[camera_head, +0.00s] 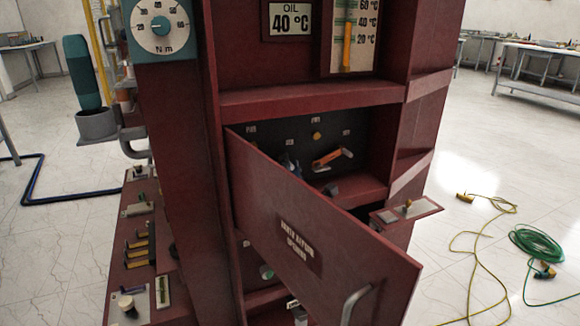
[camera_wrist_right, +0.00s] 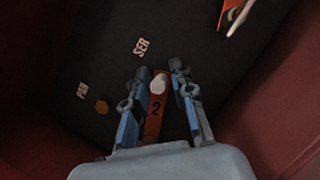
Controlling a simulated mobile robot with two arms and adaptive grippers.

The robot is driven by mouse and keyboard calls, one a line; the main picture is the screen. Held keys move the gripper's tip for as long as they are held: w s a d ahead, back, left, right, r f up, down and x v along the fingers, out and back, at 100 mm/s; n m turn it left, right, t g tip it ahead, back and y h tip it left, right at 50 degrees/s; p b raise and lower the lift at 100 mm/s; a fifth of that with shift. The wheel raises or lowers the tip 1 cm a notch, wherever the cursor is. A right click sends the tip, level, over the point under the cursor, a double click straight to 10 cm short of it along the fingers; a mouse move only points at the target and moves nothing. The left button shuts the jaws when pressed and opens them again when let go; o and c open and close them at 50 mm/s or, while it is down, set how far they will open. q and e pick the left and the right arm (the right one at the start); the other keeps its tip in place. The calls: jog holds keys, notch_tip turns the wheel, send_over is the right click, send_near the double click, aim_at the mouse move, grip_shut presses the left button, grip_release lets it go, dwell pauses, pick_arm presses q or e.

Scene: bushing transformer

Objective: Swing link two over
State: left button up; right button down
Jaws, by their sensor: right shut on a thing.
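Link two (camera_wrist_right: 155,118) is an orange bar marked "2" with a pale knob near its far end. In the right wrist view it lies between the blue fingers of my right gripper (camera_wrist_right: 161,80), which is shut on it. In the head view my right gripper (camera_head: 289,163) shows only in part inside the cabinet, behind the door, and link two is hard to make out there. Another orange link (camera_head: 331,158) with a pale end lies to its right; it also shows at the top of the right wrist view (camera_wrist_right: 233,14). My left gripper is not in view.
The dark panel (camera_wrist_right: 60,60) bears a brass stud (camera_wrist_right: 101,106) and the labels "SER" (camera_wrist_right: 142,46) and "PAR" (camera_wrist_right: 83,91). The open red cabinet door (camera_head: 330,245) stands in front of the recess. Cables (camera_head: 540,245) lie on the floor at right.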

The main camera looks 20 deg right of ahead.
jog(key=shift+f, duration=0.35)
jog(key=c, duration=1.3)
grip_release()
jog(key=shift+c, duration=0.2)
jog(key=shift+r, duration=0.1)
jog(key=v, duration=0.7)
jog(key=shift+s, duration=0.3)
jog(key=shift+a, duration=0.1)
